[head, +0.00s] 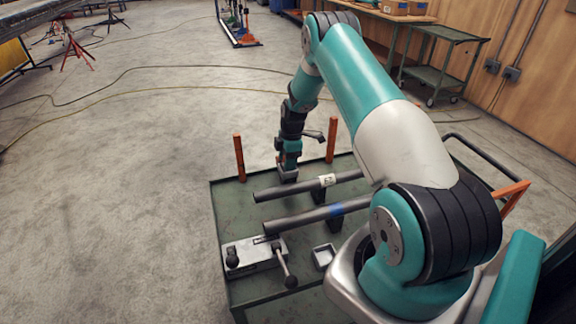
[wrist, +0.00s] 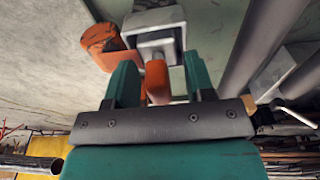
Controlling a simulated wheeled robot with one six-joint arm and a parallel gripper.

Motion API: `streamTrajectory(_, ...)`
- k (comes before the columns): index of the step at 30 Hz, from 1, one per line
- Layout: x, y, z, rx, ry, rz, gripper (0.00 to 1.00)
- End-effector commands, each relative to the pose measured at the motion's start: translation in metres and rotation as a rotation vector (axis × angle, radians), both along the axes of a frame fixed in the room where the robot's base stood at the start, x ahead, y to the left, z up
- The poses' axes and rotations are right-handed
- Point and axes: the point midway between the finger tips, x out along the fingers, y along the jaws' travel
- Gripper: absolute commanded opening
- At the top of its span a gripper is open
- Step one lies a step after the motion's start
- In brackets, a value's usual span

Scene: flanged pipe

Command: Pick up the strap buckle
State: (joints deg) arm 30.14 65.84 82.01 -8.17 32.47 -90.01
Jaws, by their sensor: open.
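My gripper (head: 287,163) points down over the far left part of a green cart top, just in front of an orange post. In the wrist view my gripper (wrist: 159,72) shows two teal fingers, standing apart. A grey metal piece (wrist: 152,22), which looks like the strap buckle, lies just beyond the fingertips. An orange strap-like part (wrist: 157,82) shows between the fingers, with room beside it. I cannot tell whether either finger touches it. In the head view the gripper mostly hides this spot; a small grey part (head: 288,176) shows beneath it.
Two dark pipes (head: 290,188) (head: 300,220) lie across the green cart (head: 222,200) close to the gripper. Orange posts (head: 239,157) (head: 332,138) rise from its far edge. A grey clamp block (head: 250,255) and small tray (head: 324,257) sit nearer. Open floor lies left.

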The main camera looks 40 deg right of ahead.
Motion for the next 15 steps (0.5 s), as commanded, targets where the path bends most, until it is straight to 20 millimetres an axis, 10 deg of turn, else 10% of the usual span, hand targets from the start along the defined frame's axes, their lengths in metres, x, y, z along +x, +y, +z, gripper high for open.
streamTrajectory(7,0.0004,0.0000,-0.0024,-0.001,-0.002,0.000,0.49)
streamTrajectory(12,0.0004,0.0000,-0.0022,0.000,-0.001,0.000,0.10)
streamTrajectory(15,0.0006,-0.0002,-0.0017,-0.001,-0.002,0.000,0.09)
